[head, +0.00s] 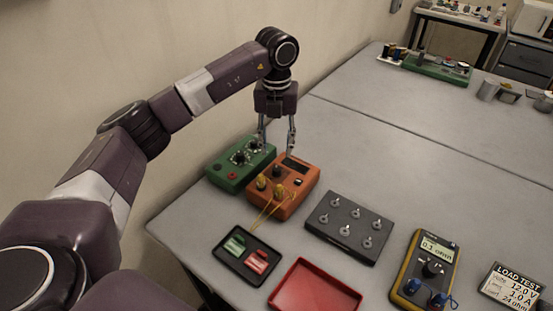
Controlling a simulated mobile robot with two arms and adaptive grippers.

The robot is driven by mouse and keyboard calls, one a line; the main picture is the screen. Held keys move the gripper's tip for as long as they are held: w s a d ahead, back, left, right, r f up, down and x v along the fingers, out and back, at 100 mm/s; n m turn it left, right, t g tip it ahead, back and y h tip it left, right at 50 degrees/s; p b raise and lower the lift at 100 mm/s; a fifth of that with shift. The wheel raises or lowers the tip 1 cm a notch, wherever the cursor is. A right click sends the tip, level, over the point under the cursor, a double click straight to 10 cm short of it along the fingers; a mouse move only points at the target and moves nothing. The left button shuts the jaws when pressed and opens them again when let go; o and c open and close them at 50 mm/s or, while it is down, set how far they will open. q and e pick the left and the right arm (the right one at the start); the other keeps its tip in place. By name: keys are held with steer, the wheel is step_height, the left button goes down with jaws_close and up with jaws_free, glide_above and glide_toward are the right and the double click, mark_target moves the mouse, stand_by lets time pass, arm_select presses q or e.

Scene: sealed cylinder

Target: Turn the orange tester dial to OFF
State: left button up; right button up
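The orange tester (285,197) sits on the grey table near its left edge. A dark round dial (277,172) shows on its top face, with yellow plugs and yellow leads in front of it. The dial's setting and labels are too small to read. My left gripper (277,149) points down over the back part of the tester, with its two fingers apart and nothing seen between them. The fingertips appear near the dial, but I cannot tell their height above it. My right gripper is not in view.
A green box with knobs (240,164) stands close on the tester's left. A black tray (250,256), a red tray (315,290), a dark switch panel (349,228), a yellow multimeter (425,268) and a load test card (513,288) lie around. The table's middle is clear.

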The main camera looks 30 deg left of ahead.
arm_select(q)
steer(key=shift+r, duration=2.3)
